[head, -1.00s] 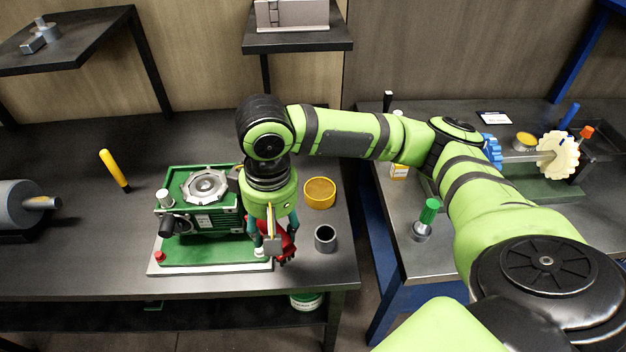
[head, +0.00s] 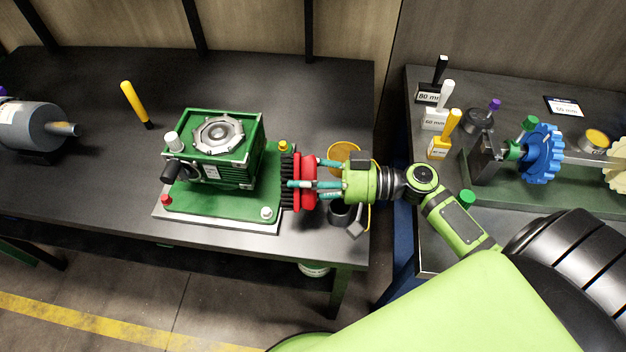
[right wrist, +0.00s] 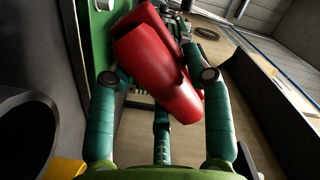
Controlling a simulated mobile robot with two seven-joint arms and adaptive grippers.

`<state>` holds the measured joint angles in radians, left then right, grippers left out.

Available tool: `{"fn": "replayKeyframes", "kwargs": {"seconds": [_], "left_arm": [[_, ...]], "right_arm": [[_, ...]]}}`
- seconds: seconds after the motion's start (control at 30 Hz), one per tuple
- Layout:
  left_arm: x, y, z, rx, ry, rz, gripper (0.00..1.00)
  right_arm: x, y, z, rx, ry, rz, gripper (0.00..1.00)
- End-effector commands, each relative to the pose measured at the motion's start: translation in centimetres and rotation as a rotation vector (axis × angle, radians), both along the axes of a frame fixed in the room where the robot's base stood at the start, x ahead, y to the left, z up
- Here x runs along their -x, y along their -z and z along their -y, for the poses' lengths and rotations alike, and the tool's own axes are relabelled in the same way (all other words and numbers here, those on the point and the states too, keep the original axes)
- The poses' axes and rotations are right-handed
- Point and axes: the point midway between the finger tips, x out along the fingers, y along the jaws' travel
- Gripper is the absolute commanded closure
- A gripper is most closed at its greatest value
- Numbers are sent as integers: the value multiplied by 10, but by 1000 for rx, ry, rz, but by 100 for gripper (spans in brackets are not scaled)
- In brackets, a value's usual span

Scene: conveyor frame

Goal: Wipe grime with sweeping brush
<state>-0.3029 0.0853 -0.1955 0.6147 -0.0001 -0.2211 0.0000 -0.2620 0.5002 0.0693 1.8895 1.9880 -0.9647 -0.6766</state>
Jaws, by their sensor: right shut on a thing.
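My right gripper (head: 312,181) is shut on the sweeping brush (head: 303,194), which has a red body and black bristles. The bristles face left, at the right edge of the green machine (head: 212,150) and its green base plate (head: 215,203). I cannot tell whether they touch it. In the right wrist view, the red brush body (right wrist: 160,70) sits between the teal fingers of the gripper (right wrist: 160,78), with green machine parts behind it. I cannot make out any grime. My left gripper is not in view.
A yellow-rimmed round container (head: 345,152) and a dark grey cup (head: 340,213) stand right of the brush, partly behind my gripper. The bench (head: 90,85) is clear behind the machine.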

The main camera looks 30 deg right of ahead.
Motion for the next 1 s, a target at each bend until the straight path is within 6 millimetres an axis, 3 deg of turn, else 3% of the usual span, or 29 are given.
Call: {"fn": "replayKeyframes", "kwargs": {"seconds": [0.1,0.23,0.7,1.0], "left_arm": [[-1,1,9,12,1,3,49],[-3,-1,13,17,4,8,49],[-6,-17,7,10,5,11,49],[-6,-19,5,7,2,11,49]], "right_arm": [[1,9,14,-28,59,15,76],[-1,10,16,-34,78,25,76],[-26,8,-21,-35,76,27,76],[-33,10,-32,-32,75,26,76]]}}
